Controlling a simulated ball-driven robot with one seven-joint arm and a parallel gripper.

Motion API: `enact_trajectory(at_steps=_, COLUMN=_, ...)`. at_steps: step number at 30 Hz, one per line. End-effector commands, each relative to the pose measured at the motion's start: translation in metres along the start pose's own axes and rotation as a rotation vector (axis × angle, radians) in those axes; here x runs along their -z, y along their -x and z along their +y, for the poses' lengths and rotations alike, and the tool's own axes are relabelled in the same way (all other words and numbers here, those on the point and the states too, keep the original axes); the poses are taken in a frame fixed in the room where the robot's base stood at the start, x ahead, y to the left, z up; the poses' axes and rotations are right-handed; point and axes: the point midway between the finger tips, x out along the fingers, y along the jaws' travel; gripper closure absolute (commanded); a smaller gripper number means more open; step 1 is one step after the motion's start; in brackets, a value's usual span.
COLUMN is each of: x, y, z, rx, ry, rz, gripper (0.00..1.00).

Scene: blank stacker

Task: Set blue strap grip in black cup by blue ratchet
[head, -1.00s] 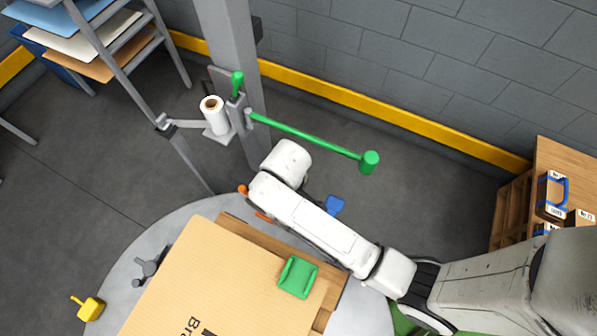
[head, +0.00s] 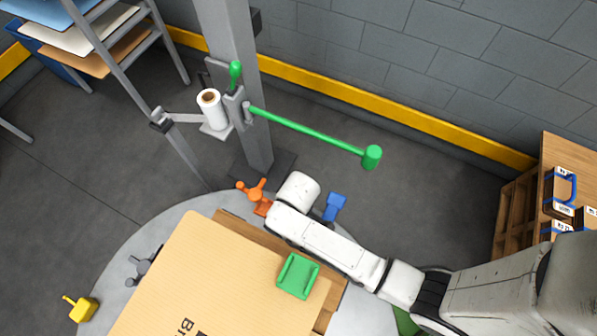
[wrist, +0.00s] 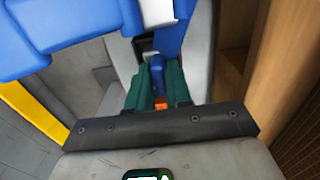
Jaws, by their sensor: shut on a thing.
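In the wrist view, my gripper (wrist: 157,70) has its green fingers closed around a blue piece, which I take for the blue strap grip (wrist: 158,78). A small orange patch shows at the base between the fingers. Large blue parts (wrist: 60,35) fill the top of that view close to the camera; I cannot tell whether they join the held piece. In the head view my gripper is hidden behind my arm. A blue fitting (head: 334,207), possibly the blue ratchet, shows just right of my arm. I cannot make out the black cup for certain.
A green pad (head: 298,276) lies on the cardboard-topped stack. An orange fitting (head: 256,192) sits left of my arm. A grey column carries a long green lever (head: 310,134). A wooden rack (head: 515,205) with blue-handled boxes stands at the right. Floor between arm and rack is clear.

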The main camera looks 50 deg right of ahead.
Motion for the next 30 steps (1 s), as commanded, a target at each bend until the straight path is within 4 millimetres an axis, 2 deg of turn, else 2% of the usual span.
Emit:
enact_trajectory(at_steps=10, x=0.001, y=-0.003, z=0.000, rx=0.000, ry=0.000, rz=0.002, gripper=1.00)
enact_trajectory(at_steps=11, x=0.001, y=-0.002, z=0.000, rx=0.000, ry=0.000, rz=0.002, gripper=0.78)
enact_trajectory(at_steps=18, x=0.001, y=-0.002, z=0.000, rx=0.000, ry=0.000, rz=0.002, gripper=0.55)
enact_trajectory(at_steps=26, x=0.001, y=0.000, z=0.000, rx=0.000, ry=0.000, rz=0.002, gripper=0.55)
enact_trajectory(at_steps=30, x=0.001, y=0.012, z=0.000, rx=-0.001, ry=-0.001, rz=0.004, gripper=0.55)
